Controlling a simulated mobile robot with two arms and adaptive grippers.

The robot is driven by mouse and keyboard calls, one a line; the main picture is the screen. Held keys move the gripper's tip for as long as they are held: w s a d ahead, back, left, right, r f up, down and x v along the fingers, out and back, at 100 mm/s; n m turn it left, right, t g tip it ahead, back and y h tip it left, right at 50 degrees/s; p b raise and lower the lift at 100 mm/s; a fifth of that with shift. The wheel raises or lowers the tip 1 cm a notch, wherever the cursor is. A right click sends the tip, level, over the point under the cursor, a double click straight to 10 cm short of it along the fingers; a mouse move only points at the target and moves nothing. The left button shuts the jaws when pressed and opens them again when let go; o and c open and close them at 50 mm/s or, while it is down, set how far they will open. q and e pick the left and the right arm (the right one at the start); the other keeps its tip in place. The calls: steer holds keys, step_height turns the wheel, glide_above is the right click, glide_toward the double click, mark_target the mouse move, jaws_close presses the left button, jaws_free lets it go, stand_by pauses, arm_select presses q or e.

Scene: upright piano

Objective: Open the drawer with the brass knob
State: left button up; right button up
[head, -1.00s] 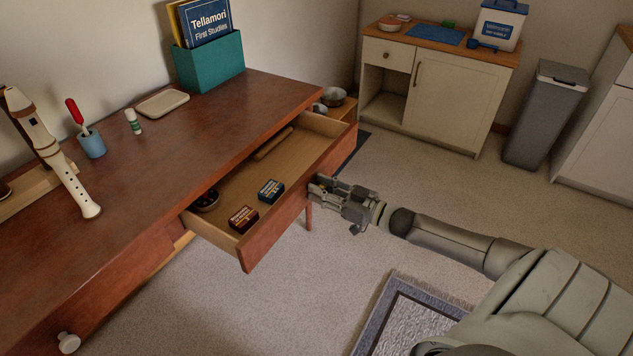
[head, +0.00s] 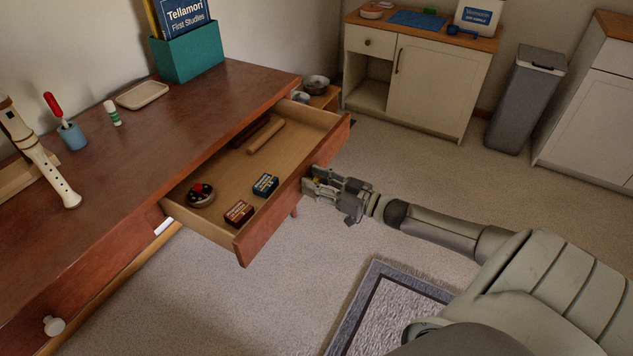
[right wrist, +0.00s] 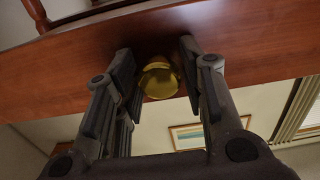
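The drawer (head: 225,178) with the brass knob stands well out from the desk in the head view, with its inside showing. The brass knob (right wrist: 160,80) is on the drawer's reddish wooden front, between the two fingers of my right gripper (right wrist: 160,78) in the right wrist view. The fingers are close on both sides of the knob. In the head view, my right gripper (head: 309,183) is at the drawer front, and the knob is mostly hidden by the fingers. My left gripper is not in view.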

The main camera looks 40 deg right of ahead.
steer(key=shift+o, duration=0.6)
steer(key=shift+s, duration=0.1)
steer(key=v, duration=1.1)
steer(key=shift+s+d, duration=0.2)
steer(key=shift+s, duration=0.15)
steer(key=shift+f, duration=0.1)
